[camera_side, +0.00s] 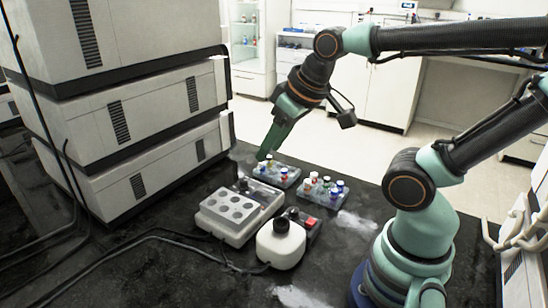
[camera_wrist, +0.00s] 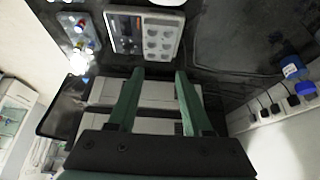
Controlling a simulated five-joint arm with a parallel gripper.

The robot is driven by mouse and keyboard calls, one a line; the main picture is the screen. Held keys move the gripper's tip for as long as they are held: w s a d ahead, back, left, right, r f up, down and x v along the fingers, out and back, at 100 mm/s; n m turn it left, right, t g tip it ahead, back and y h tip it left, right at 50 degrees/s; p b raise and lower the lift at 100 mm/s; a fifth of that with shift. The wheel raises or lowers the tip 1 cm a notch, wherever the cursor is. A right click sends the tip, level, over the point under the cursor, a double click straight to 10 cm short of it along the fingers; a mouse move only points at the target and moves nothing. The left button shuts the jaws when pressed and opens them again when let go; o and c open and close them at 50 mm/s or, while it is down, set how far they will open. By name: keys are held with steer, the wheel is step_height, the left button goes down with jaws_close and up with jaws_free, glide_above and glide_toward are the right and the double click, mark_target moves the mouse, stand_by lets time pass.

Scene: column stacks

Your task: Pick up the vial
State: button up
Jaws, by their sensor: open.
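Several small vials with white caps and coloured bodies stand in two clear racks on the black bench; which one the task means cannot be told. The left rack (camera_side: 288,181) holds a few, including a blue vial (camera_side: 262,167). The right rack (camera_side: 318,199) holds several, including another blue one (camera_side: 340,186). My gripper (camera_side: 263,155) points down close to the left rack, fingertips by its far-left end. In the wrist view my gripper (camera_wrist: 158,73) is open with no vial between its fingers. Vials (camera_wrist: 80,25) show there at the upper left, left of the fingers.
A white block with round wells (camera_side: 237,212) and a white rounded device with a black knob (camera_side: 281,242) stand in front of the racks. Stacked white instruments (camera_side: 130,110) rise at left. Cables (camera_side: 130,240) cross the bench's front left. Blue-capped bottles (camera_wrist: 291,68) show at right in the wrist view.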

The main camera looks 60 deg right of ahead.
steer(key=shift+c, duration=0.7)
steer(key=n+g, duration=0.6)
steer(key=n, duration=0.9)
glide_above(314, 174)
step_height(314, 174, down, 11)
step_height(314, 174, down, 11)
steer(key=shift+r, duration=0.1)
jaws_close()
